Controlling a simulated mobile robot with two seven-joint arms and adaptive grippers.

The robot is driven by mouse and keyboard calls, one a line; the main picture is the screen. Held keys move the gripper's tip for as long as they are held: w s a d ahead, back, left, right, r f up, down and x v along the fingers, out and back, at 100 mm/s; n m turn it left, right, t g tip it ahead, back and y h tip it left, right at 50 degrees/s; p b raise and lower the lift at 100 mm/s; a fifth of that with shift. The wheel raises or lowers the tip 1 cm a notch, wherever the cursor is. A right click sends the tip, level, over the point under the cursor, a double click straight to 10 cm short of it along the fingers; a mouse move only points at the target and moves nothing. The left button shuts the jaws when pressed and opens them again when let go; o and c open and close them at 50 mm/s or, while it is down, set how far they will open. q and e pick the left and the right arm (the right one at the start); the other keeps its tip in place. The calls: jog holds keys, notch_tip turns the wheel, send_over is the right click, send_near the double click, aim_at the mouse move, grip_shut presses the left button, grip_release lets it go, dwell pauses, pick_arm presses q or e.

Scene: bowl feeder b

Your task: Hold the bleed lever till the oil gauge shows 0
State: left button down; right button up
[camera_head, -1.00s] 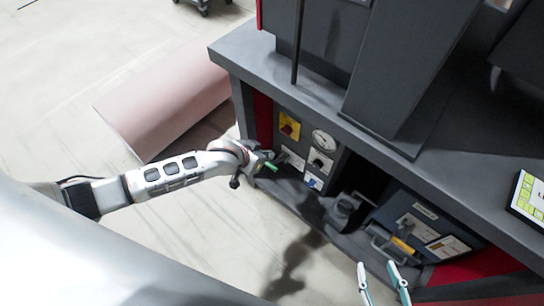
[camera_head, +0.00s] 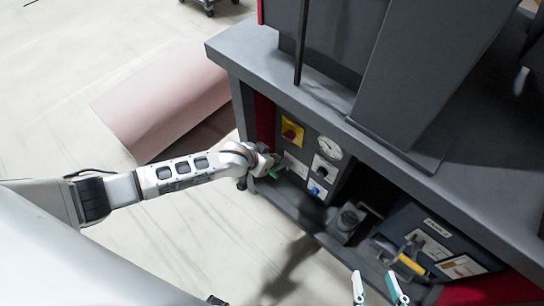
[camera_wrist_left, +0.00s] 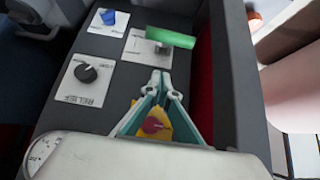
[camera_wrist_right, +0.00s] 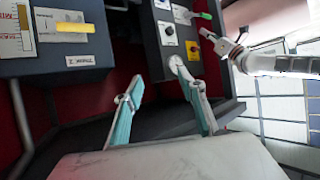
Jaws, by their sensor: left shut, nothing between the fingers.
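A green-handled lever (camera_wrist_left: 170,37) sits on a white plate (camera_wrist_left: 135,42) on the grey panel; its label is unreadable, so I cannot confirm it is the bleed lever. It also shows in the head view (camera_head: 275,174). My left gripper (camera_wrist_left: 161,76) is shut and empty, its fingertips close to the plate beside the lever; I cannot tell whether they touch it. A round white dial gauge (camera_head: 329,148) is on the same panel, also partly visible in the left wrist view (camera_wrist_left: 42,152); its reading is too small to tell. My right gripper (camera_wrist_right: 167,87) is open and empty.
A black RELIEF knob (camera_wrist_left: 85,73), a blue knob (camera_wrist_left: 108,16) and a red knob on yellow (camera_head: 291,133) share the panel. A blue-grey unit with a yellow handle (camera_head: 411,265) stands to the right. The worktop (camera_head: 300,90) overhangs the panel.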

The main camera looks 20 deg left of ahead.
aim_at(272, 170)
pick_arm(q)
jog(key=x, duration=0.1)
jog(key=b+x, duration=0.1)
jog(key=x, duration=0.1)
jog(key=b+x, duration=0.1)
jog(key=shift+s+f, duration=0.15)
jog(key=shift+f, duration=0.5)
jog(key=shift+s+a, duration=0.2)
jog(key=shift+s, duration=0.3)
jog(key=shift+s+a, duration=0.25)
jog(key=shift+s, duration=0.2)
jog(key=shift+s+a+f, duration=0.1)
jog(key=shift+s+a, duration=0.1)
jog(key=shift+s, duration=0.45)
pick_arm(e)
jog(key=shift+w+a+r+m+y, duration=0.1)
jog(key=shift+a+r+m+y, duration=0.15)
jog(key=shift+a, duration=0.3)
jog(key=shift+a+r+m+y, duration=0.1)
jog(key=shift+a+m, duration=0.25)
jog(key=shift+a, duration=0.2)
pick_arm(q)
jog(key=shift+s, duration=0.1)
pick_arm(e)
jog(key=shift+f, duration=0.1)
